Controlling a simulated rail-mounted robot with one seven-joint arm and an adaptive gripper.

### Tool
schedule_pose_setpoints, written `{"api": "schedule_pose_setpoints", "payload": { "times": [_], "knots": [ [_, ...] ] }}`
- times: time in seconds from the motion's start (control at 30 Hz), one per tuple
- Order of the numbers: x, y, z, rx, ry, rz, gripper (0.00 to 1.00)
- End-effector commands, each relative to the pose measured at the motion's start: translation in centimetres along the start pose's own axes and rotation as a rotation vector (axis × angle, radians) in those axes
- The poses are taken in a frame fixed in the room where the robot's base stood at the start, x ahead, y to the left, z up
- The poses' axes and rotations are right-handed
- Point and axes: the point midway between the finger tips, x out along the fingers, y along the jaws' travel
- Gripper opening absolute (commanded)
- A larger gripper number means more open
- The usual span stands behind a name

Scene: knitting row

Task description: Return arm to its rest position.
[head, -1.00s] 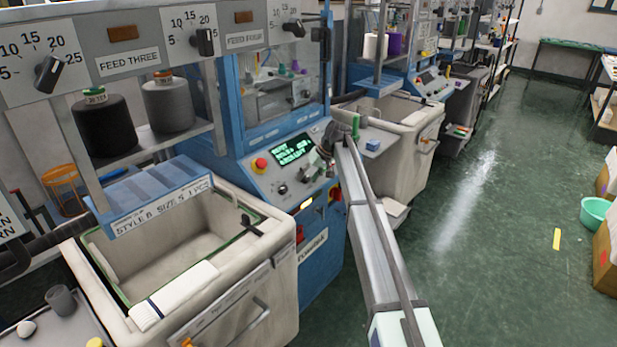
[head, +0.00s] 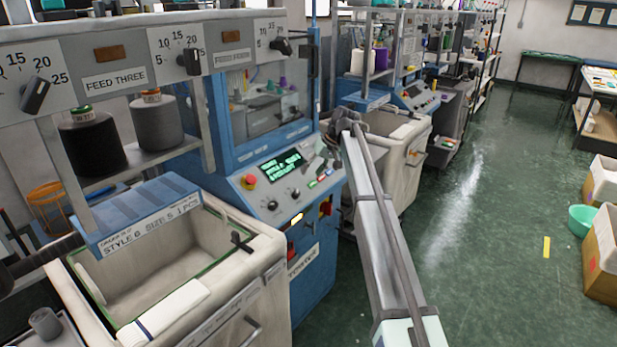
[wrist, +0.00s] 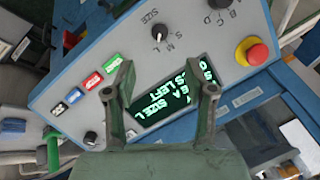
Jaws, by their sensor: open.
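My arm (head: 382,245) reaches from the bottom of the head view toward the blue knitting machine. My gripper (head: 334,145) is small and partly hidden there, in front of the machine's control panel (head: 262,197). In the wrist view my gripper (wrist: 160,92) has its two fingers apart with nothing between them. The panel's lit green-text display (wrist: 168,100) shows behind and between the fingers. The fingers look clear of the panel, but the exact gap cannot be told.
The panel carries a red stop button (wrist: 258,54), a size knob (wrist: 159,33) and coloured buttons (wrist: 93,81). A beige bin (head: 262,247) stands at front left. Another machine's bin (head: 396,185) stands beyond my arm. The green floor (head: 480,260) at right is open, with boxes (head: 603,250) at its edge.

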Motion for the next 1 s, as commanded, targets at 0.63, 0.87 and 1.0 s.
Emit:
{"api": "schedule_pose_setpoints", "payload": {
  "times": [0.63,0.87,1.0],
  "knots": [
    [1.7,1.6,3.9,0.098,0.042,0.088,0.55],
    [10.7,6.2,15.0,0.21,-0.021,0.168,0.55],
    [15.9,8.7,22.7,0.27,-0.076,0.21,0.55]
  ]
}}
